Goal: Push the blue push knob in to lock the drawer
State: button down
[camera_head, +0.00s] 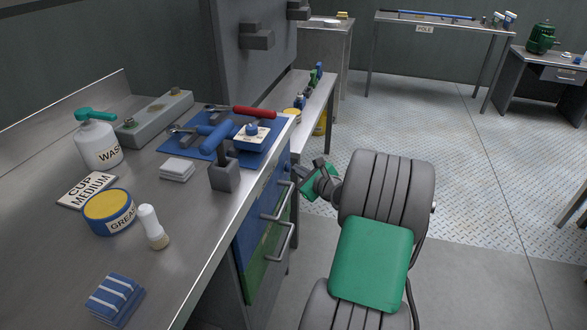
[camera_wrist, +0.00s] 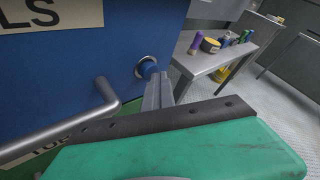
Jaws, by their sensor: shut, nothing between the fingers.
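The blue push knob (camera_wrist: 147,68) sits in a round metal collar on the right part of a blue drawer front (camera_wrist: 85,60), in the wrist view. My gripper (camera_wrist: 158,78) is shut and empty. Its grey fingertips are right at the knob and cover part of it; I cannot tell whether they touch it. The drawer's bar handle (camera_wrist: 75,130) runs to the left of the fingers. In the head view my gripper (camera_head: 318,170) is beside the cabinet's right side, and the knob cannot be made out there.
The workbench top (camera_head: 215,245) holds a wash bottle (camera_head: 98,145), a grease tin (camera_head: 108,211), a blue mat with tools (camera_head: 192,150) and folded cloths (camera_head: 115,299). A lower side bench (camera_wrist: 215,60) with small containers stands just behind and right of the cabinet. Floor to the right is open.

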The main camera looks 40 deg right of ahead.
jog(key=shift+w+a+p, duration=0.35)
jog(key=shift+w+a, duration=0.05)
jog(key=shift+w, duration=0.15)
dwell(0.7)
jog(key=shift+s, duration=0.1)
jog(key=shift+s+d+p, duration=0.3)
jog(key=shift+s+d, duration=0.75)
jog(key=shift+s, duration=0.25)
jog(key=s+d, duration=0.1)
jog(key=s, duration=0.1)
jog(key=s+d, duration=0.2)
jog(key=shift+p, duration=0.3)
